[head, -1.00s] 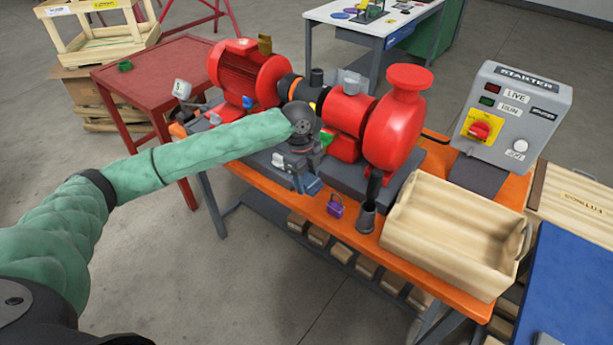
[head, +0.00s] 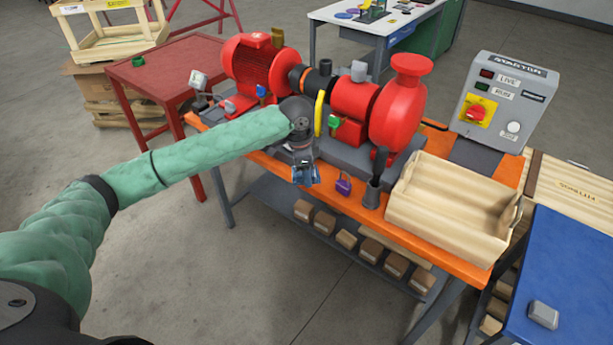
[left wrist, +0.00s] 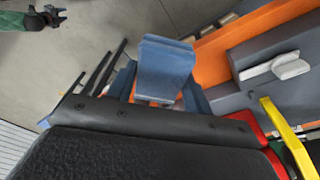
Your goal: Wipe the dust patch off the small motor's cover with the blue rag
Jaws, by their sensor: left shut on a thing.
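My left gripper (head: 304,178) is at the front edge of the orange bench, left of a purple padlock. It is shut on a folded blue cloth, the blue rag, which shows best in the left wrist view (left wrist: 165,68). A red finned motor (head: 252,65) stands at the left end of the pump skid, behind and left of the gripper, apart from it. I cannot make out a dust patch on it.
A purple padlock (head: 343,185), a wooden crate (head: 447,222) and a starter box (head: 505,100) stand to the right. Floor in front is clear.

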